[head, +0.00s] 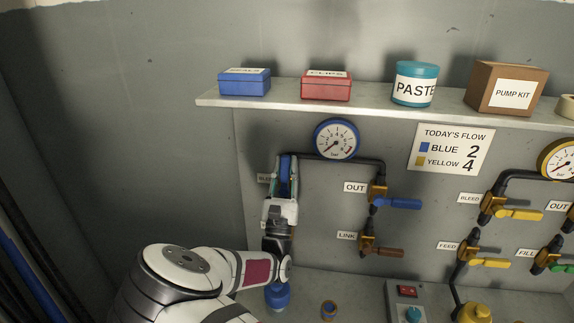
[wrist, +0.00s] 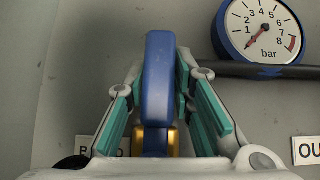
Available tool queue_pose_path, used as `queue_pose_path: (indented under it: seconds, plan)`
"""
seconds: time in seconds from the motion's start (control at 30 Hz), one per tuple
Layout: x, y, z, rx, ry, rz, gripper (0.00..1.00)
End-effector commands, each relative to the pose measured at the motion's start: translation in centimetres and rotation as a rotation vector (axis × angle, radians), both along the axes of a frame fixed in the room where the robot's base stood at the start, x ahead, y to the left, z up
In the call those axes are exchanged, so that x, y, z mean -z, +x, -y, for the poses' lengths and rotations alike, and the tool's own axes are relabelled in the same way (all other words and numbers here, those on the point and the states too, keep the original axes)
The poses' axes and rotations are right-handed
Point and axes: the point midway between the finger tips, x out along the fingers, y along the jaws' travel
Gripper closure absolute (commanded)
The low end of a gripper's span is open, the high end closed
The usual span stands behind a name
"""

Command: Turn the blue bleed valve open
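The blue bleed valve's handle (wrist: 158,85) stands upright in the wrist view, with its brass body (wrist: 153,140) below it. In the head view the handle (head: 285,172) is partly hidden by my gripper (head: 284,180). My gripper (wrist: 160,75) has its teal-padded fingers on both sides of the handle, drawn in against it. The BLEED label is mostly covered. The blue-rimmed gauge (head: 336,139) shows right of the handle; its needle points to the low end, lower left.
The blue OUT valve (head: 400,203) and brown LINK valve (head: 386,251) have handles pointing right. Yellow valves (head: 518,214) are farther right. The shelf (head: 370,111) above holds boxes and a paste jar (head: 414,84). Dark pipe runs right from the bleed valve. The wall at left is clear.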

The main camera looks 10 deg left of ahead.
Motion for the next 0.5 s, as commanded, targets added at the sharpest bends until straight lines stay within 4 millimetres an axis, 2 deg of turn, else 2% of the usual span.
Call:
queue_pose_path:
  seconds: [0.03,0.07,0.37,0.5]
  plan:
    - [0.44,0.08,0.29,0.006,-0.003,-0.008,0.65]
    - [0.39,0.08,0.26,0.006,-0.003,-0.006,0.60]
    - [0.01,-0.01,0.02,-0.001,0.000,0.002,0.60]
    - [0.72,-0.65,-0.05,-0.003,0.000,0.002,0.60]
